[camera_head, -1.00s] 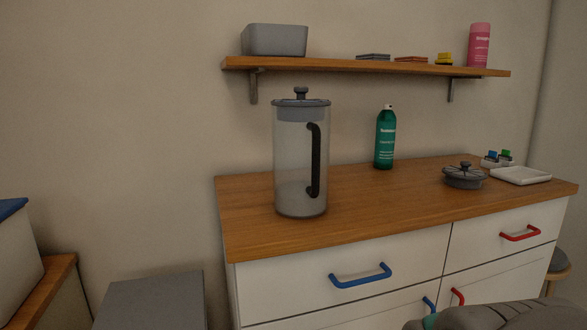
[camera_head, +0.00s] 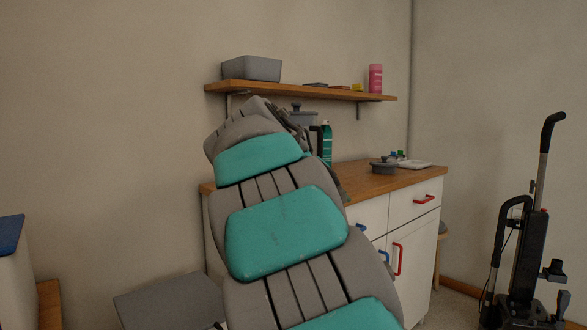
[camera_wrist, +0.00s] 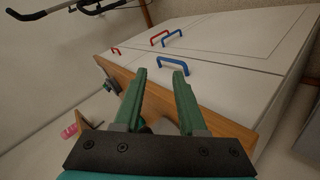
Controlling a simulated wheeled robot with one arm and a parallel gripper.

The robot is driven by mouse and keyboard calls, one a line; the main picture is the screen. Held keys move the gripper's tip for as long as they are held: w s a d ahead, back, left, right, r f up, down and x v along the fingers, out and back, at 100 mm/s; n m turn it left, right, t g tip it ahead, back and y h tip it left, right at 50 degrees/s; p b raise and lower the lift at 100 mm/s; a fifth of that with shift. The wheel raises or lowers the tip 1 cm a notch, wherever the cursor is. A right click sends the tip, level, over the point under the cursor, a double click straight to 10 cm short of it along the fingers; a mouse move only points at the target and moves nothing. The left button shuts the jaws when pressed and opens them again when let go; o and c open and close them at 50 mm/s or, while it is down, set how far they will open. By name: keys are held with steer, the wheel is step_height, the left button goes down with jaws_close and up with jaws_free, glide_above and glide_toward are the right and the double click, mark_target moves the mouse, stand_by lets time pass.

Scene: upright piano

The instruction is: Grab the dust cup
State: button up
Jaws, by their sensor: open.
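The dust cup is a clear cylinder with a grey knobbed lid (camera_head: 303,117) and a dark side handle. It stands on the wooden counter, mostly hidden behind my raised arm in the head view. Only its lid and part of its handle show. In the wrist view my gripper (camera_wrist: 160,75) is open, its two green fingers apart with nothing seen between the tips. A dark shape low between the fingers is mostly hidden, and I cannot tell what it is.
A green spray can (camera_head: 327,146) stands right of the cup. A lidded grey pot (camera_head: 383,166) and white tray (camera_head: 414,164) sit farther right. A wooden shelf (camera_head: 300,92) with a grey bin (camera_head: 251,68) hangs above. An upright vacuum (camera_head: 524,250) stands at right.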

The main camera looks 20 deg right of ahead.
steer(key=w+r+t+h+b, duration=0.2)
steer(key=w+r+t+h, duration=0.1)
steer(key=w+r, duration=0.6)
steer(key=t+h+b, duration=0.2)
steer(key=t+b, duration=0.1)
glide_toward(317, 130)
steer(key=w+d, duration=0.3)
steer(key=shift+p+x, duration=1.05)
steer(key=shift+x, duration=2.35)
steer(key=shift+s+d+f, duration=0.1)
steer(key=shift+s, duration=0.1)
steer(key=shift+c, duration=0.3)
steer(key=shift+m, duration=0.3)
jaws_close()
